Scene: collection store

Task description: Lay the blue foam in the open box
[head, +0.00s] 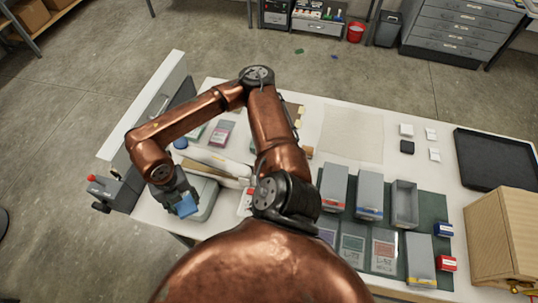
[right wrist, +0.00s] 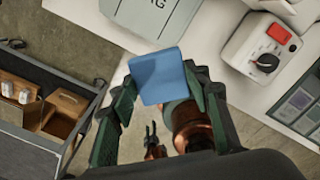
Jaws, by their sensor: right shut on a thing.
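The blue foam (head: 186,206) is a small blue block at the left of the bench in the head view. My right gripper (head: 178,193) is shut on it and holds it above a grey case near the front edge. In the right wrist view the foam (right wrist: 158,77) sits between the two dark green fingers. The open box (head: 405,203) is a grey lidless box on the dark green mat, far to the right of the gripper. A small dark claw on a copper arm, apparently my left gripper (right wrist: 153,138), shows low in the right wrist view.
Closed grey boxes (head: 334,187) (head: 369,196) stand left of the open box, and another (head: 420,258) stands in front. A wooden box (head: 490,235) and a black tray (head: 500,160) are at the right. A white device with a red button (right wrist: 262,45) stands near the foam.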

